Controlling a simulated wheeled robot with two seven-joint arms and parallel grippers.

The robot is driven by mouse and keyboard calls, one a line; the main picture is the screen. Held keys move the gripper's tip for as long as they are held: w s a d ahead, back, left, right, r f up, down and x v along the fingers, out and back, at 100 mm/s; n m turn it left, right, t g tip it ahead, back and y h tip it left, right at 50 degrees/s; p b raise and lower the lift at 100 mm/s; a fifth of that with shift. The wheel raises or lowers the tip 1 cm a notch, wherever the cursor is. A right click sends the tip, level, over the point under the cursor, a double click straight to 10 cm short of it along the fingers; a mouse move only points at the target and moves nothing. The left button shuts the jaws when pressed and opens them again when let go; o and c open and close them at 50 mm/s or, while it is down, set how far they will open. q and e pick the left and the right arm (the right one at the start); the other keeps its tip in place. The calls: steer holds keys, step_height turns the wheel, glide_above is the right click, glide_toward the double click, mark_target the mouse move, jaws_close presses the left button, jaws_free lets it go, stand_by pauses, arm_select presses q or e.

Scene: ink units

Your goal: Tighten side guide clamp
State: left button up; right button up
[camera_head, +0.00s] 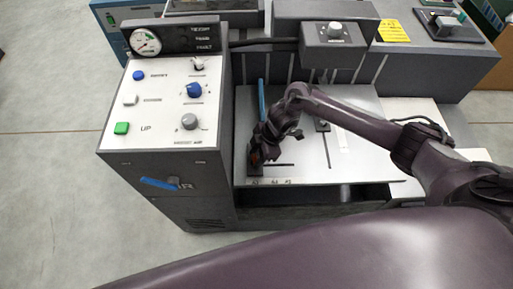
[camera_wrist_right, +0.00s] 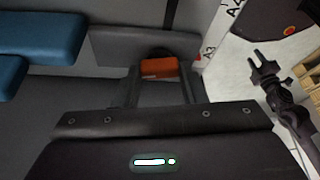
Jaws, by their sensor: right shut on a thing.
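The side guide clamp shows as an orange block (camera_wrist_right: 160,68) between the two fingers of my right gripper (camera_wrist_right: 160,88) in the wrist view. In the head view my right gripper (camera_head: 257,158) is at the front left corner of the white feed table (camera_head: 350,170), and a small bit of the orange clamp (camera_head: 254,158) shows beside it. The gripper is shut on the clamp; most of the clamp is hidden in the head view. A blue bar (camera_head: 262,98) stands behind the gripper. My left gripper (camera_wrist_right: 267,74) shows in the right wrist view, open and empty.
A control panel (camera_head: 160,115) with knobs, buttons and a gauge (camera_head: 145,41) stands close to the left. A paper-size scale (camera_head: 275,181) runs along the table's front edge. A grey box with a knob (camera_head: 338,45) overhangs the table's back. The floor at left is clear.

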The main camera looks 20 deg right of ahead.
steer(key=m+p, duration=0.2)
steer(key=m+t+p, duration=0.1)
steer(key=m+p, duration=0.1)
steer(key=m+t+h+p, duration=0.1)
steer(key=m+p, duration=0.1)
steer(key=shift+s+a+r+m+p, duration=0.1)
steer(key=shift+s+r+m+p, duration=0.15)
steer(key=shift+m+p, duration=0.1)
steer(key=shift+a+f+m+t+h+p, duration=0.1)
steer(key=shift+m+t+h+p, duration=0.3)
steer(key=shift+m+p, duration=0.65)
steer(key=shift+f+m+t+h+p, duration=0.1)
steer(key=shift+m+t+h+p, duration=0.4)
steer(key=shift+m, duration=0.8)
steer(key=o, duration=1)
steer(key=shift+p+v, duration=0.65)
steer(key=shift+v, duration=3.2)
